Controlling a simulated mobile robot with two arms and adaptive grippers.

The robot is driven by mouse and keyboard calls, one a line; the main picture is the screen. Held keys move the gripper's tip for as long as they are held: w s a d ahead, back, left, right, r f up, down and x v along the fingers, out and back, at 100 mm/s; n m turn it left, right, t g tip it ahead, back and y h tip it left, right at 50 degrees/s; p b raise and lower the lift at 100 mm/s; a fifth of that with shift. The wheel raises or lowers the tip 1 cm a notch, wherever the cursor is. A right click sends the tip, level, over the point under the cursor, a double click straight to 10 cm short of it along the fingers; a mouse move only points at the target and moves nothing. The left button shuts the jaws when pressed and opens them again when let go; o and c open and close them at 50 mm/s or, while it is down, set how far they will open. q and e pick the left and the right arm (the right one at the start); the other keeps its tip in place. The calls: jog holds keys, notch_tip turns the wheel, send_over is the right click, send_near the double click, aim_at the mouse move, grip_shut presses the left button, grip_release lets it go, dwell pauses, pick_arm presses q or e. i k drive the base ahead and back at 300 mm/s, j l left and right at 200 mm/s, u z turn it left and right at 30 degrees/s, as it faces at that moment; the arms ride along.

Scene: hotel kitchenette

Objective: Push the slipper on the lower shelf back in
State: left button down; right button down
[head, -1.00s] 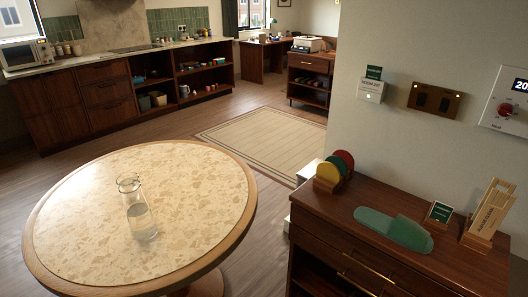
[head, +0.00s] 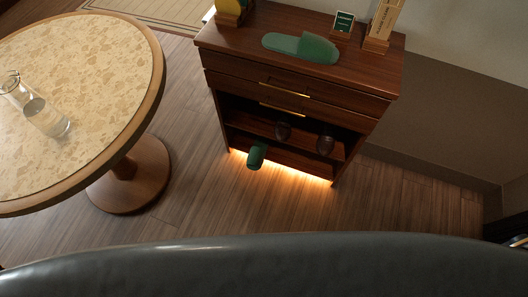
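A green slipper (head: 257,155) pokes out over the front edge of the cabinet's lower shelf (head: 298,160), at the shelf's left end, in the head view. Its rear part is hidden inside the cabinet. Another green slipper (head: 302,46) lies on the cabinet top. Neither of my grippers is in view.
The dark wood cabinet (head: 240,86) has drawers above the open shelving and a glowing strip under it. A round table (head: 150,85) with a glass carafe (head: 47,117) stands to the left. The wooden floor (head: 210,208) before the cabinet is clear.

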aim_at(255, 160)
jog(key=i+l+u, duration=0.2)
jog(key=i, duration=0.2)
jog(key=i+l+u, duration=0.2)
jog(key=i, duration=0.25)
